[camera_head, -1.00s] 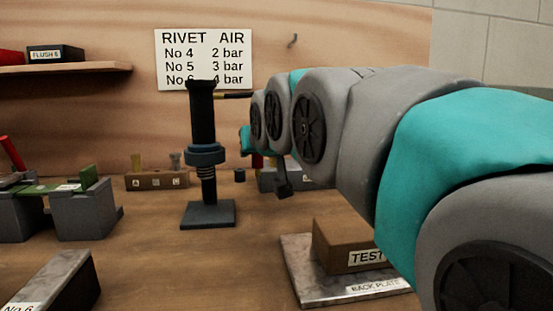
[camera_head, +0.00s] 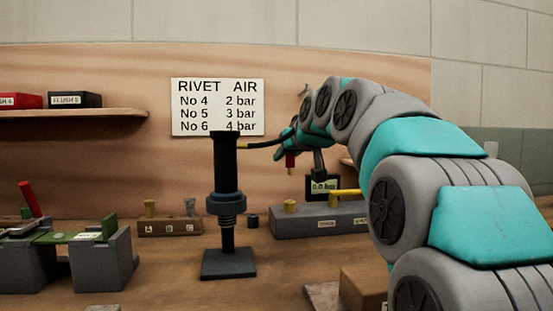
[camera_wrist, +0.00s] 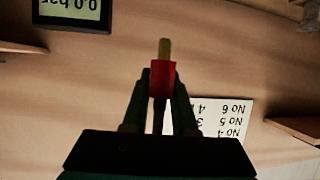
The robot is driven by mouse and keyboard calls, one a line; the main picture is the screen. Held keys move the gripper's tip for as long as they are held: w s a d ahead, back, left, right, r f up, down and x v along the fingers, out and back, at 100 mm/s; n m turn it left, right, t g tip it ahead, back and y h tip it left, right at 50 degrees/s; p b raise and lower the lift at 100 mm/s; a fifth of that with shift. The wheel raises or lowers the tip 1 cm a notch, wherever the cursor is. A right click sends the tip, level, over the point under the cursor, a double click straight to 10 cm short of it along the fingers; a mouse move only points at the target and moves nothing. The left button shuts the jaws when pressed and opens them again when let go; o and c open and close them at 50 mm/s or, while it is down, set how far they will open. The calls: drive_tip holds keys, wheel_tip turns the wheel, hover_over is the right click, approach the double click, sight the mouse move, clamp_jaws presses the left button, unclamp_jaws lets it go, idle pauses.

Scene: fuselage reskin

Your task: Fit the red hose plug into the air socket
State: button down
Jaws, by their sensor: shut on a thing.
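My gripper (camera_wrist: 162,78) is shut on the red hose plug (camera_wrist: 163,76), which has a brass tip. In the head view the red plug (camera_head: 290,160) hangs in the air near the back wall, above a grey block (camera_head: 310,224). A brass fitting (camera_head: 290,206) stands up on this block, below the plug and apart from it; I cannot read whether it is the air socket. A yellow lever (camera_head: 345,193) is at the block's right. A dark hose (camera_head: 262,144) runs from the black upright tool toward my gripper.
A gauge (camera_head: 323,185) reads 0.0 bar; it also shows in the wrist view (camera_wrist: 75,8). The black upright tool (camera_head: 227,185) stands left of the block. A small labelled rack (camera_head: 170,227), a green-topped stand (camera_head: 100,258) and a shelf (camera_head: 70,113) lie further left.

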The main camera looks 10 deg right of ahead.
drive_tip(key=shift+f+b, duration=1.75)
drive_tip(key=shift+f, duration=0.8)
drive_tip(key=c, duration=1.2)
unclamp_jaws()
clamp_jaws()
